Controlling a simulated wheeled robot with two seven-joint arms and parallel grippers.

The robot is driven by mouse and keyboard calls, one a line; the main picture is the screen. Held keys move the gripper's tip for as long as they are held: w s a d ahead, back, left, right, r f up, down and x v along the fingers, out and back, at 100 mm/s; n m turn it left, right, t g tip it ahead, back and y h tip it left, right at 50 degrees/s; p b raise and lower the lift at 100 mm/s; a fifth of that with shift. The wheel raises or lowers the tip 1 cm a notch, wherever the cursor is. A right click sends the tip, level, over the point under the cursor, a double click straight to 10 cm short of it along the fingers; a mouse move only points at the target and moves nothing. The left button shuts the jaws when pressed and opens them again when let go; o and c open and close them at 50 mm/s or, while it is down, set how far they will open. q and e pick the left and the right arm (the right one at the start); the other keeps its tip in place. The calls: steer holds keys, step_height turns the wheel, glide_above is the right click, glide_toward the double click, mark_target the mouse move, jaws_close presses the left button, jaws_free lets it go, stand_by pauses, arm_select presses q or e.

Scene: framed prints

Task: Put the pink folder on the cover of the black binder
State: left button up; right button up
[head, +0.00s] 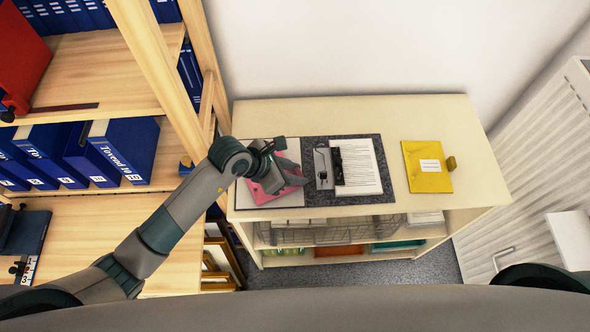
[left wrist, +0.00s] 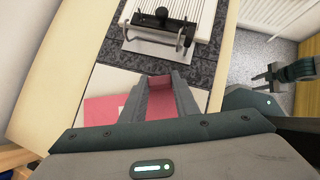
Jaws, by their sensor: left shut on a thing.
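The black binder lies open on the cabinet top. Its speckled dark edge (head: 313,197) surrounds a metal lever clip and a stack of printed sheets (head: 358,167); a pale grey panel (head: 290,199) lies to the left. The pink folder (head: 262,193) is over this pale panel, partly hidden by my left gripper (head: 287,177). In the left wrist view, the left gripper (left wrist: 160,85) is shut on the pink folder (left wrist: 103,108). I cannot tell whether the folder touches the panel. My right gripper (left wrist: 262,84) shows small at the right of that view, apart from the binder.
A yellow envelope (head: 427,167) lies right of the binder on the cabinet top (head: 460,125). A wire basket (head: 330,232) is on the shelf below. A wooden shelf with blue binders (head: 122,147) stands at the left. A white radiator (head: 530,150) is at the right.

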arm_select(q)
steer(key=shift+f, duration=0.2)
steer(key=o, duration=1.1)
steer(key=shift+c, duration=0.2)
steer(key=shift+r, duration=0.1)
steer(key=b+v, duration=0.3)
steer(key=v, duration=0.9)
